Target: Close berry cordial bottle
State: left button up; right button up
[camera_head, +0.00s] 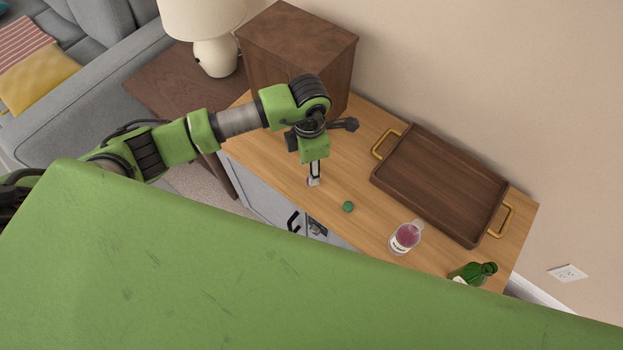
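A clear bottle with pink-red liquid and a white label, which looks like the berry cordial bottle (406,237), stands near the front edge of the wooden cabinet top. Its neck looks clear and shows no cap. A small green cap (348,207) lies on the cabinet top to its left, apart from it. My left gripper (314,181) points down over the cabinet top, left of the cap and not touching it. Its fingers are seen edge-on, so I cannot tell whether they are open or shut. My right gripper is not in view.
A dark wooden tray (440,182) with gold handles lies behind the bottle. A green bottle (474,273) stands to the right. A wooden box (297,50) and a lamp (213,50) are behind my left arm. A large green surface of mine blocks the foreground.

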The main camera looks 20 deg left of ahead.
pick_arm(q)
jog(key=shift+d+f+p, duration=0.2)
jog(key=shift+f+p, duration=0.2)
jog(key=shift+f, duration=2.25)
jog(key=c, duration=0.8)
